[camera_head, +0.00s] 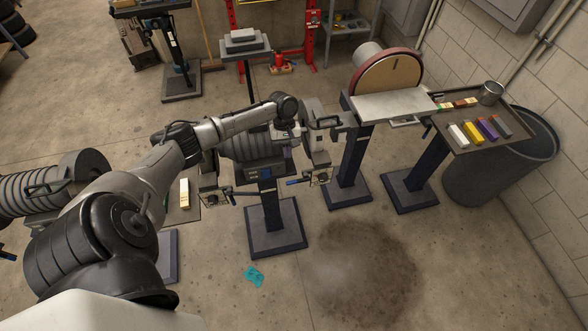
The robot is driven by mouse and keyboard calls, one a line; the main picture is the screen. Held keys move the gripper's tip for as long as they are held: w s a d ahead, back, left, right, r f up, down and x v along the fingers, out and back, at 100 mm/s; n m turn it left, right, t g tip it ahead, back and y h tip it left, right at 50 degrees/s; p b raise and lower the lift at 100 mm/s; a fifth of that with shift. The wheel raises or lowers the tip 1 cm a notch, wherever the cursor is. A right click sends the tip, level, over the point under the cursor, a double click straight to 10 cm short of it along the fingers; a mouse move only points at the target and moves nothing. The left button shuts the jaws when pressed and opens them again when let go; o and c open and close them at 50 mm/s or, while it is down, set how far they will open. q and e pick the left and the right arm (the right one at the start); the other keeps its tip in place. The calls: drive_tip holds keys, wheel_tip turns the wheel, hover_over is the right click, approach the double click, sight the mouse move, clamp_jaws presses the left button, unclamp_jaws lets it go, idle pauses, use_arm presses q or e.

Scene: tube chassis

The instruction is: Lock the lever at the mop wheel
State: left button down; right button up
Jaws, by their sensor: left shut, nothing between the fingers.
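A pedestal machine with a ribbed grey motor (250,147) stands in the middle of the camera_head view, with a housing at each end. I cannot clearly make out the mop wheel itself. A blue-handled lever (293,182) shows low at the machine's right side, and another blue handle (222,191) at its left. Whether either is locked cannot be told. My left arm reaches in from the lower left, and my left gripper (287,140) points down beside the right housing (318,150), above the right lever. It is shut and empty; its fingertips are hard to see. My right gripper is not in view.
A disc sander (386,78) with a grey table stands to the right. Beyond it, a tray (462,143) holds coloured bars and a tin above a dark bin (505,170). A teal rag (254,276) and a dark stain (360,268) are on otherwise open floor.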

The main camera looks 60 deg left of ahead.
sight(298, 181)
use_arm(q)
drive_tip(key=a+r, duration=0.1)
drive_tip(key=r+n, duration=0.1)
drive_tip(key=shift+w+a+r, duration=0.35)
drive_tip(key=shift+a, duration=0.05)
drive_tip(key=p+x, duration=0.1)
drive_tip(key=x, duration=1.3)
drive_tip(key=shift+w, duration=0.2)
drive_tip(key=shift+d+f, duration=0.1)
drive_tip(key=shift+d, duration=0.05)
